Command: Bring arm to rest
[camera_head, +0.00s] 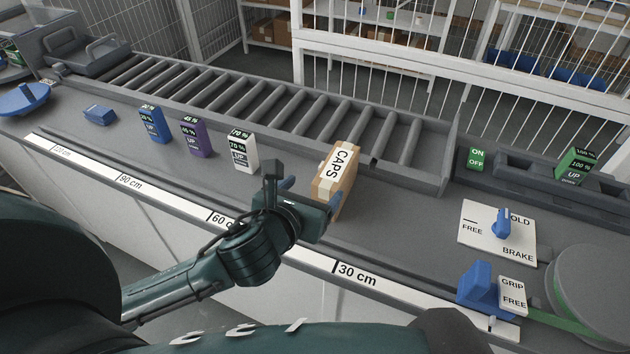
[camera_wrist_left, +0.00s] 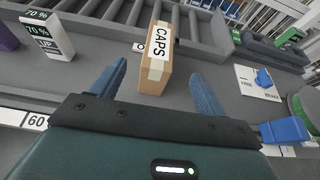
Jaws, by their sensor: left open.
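My left gripper (camera_head: 308,193) reaches in from the left over the front part of the bench. Its two blue fingers are apart and empty in the left wrist view (camera_wrist_left: 164,86). A cardboard box labelled CAPS (camera_head: 336,181) stands upright just beyond the fingers. In the left wrist view the CAPS box (camera_wrist_left: 155,72) shows ahead of the gap between the fingertips. I cannot tell whether a finger touches it. My right gripper is not in view.
A roller conveyor (camera_head: 280,115) runs behind the box. Blue (camera_head: 153,124), purple (camera_head: 197,137) and white (camera_head: 242,153) label blocks stand to the left. A FREE/HOLD/BRAKE plate (camera_head: 497,232) with a blue knob and a blue GRIP clamp (camera_head: 478,284) lie to the right.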

